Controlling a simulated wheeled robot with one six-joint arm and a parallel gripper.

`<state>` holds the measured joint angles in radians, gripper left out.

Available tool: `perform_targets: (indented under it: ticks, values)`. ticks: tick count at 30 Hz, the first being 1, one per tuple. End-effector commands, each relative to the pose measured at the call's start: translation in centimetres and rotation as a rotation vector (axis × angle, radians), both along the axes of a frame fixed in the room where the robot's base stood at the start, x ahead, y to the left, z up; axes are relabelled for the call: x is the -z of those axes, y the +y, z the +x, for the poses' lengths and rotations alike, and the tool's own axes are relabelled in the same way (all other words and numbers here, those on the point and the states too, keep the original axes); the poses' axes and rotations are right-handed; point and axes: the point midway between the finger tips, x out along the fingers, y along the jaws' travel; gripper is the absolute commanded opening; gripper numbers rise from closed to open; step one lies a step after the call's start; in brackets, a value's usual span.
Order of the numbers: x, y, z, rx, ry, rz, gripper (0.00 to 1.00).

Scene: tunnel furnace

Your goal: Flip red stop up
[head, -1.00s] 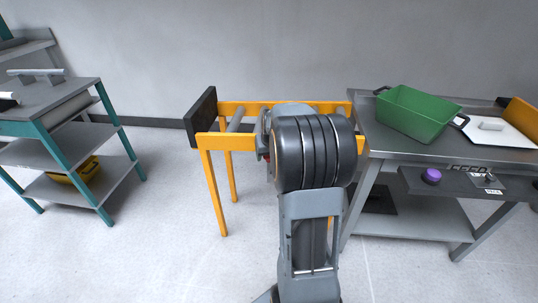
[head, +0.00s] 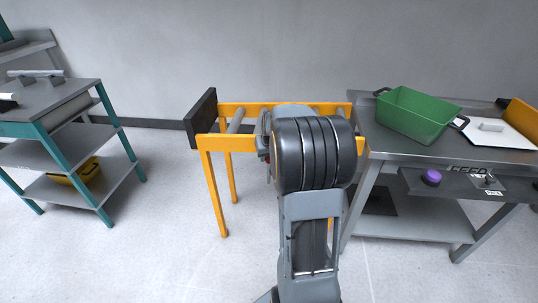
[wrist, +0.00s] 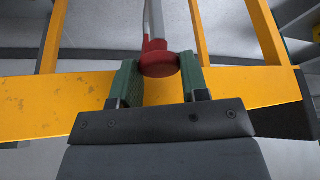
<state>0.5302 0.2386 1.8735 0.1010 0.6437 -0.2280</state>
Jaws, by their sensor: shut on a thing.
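The red stop (wrist: 158,60) shows in the wrist view as a red collar on a grey rod, in front of the yellow frame of the roller stand (wrist: 50,108). My gripper (wrist: 160,78) has green-padded fingers on either side of the red stop and is shut on it. In the head view my arm's thick dark joint hides the gripper and the stop. The roller stand (head: 240,142) is yellow with grey rollers and a black end plate (head: 201,115) at its left.
A teal-framed shelf cart (head: 60,115) stands at the left. Open floor lies between cart and stand.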

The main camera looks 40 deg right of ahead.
Motion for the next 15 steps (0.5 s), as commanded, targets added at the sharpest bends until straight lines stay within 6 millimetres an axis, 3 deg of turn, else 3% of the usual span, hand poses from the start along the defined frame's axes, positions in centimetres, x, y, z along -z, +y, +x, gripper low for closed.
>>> perform_targets:
  ticks: [5, 15]
  values:
    - [-1.2, 0.0, 0.0, 0.0, -0.001, 0.0, 0.0]
    - [-8.8, 0.0, 0.0, 0.001, -0.002, -0.001, 0.0]
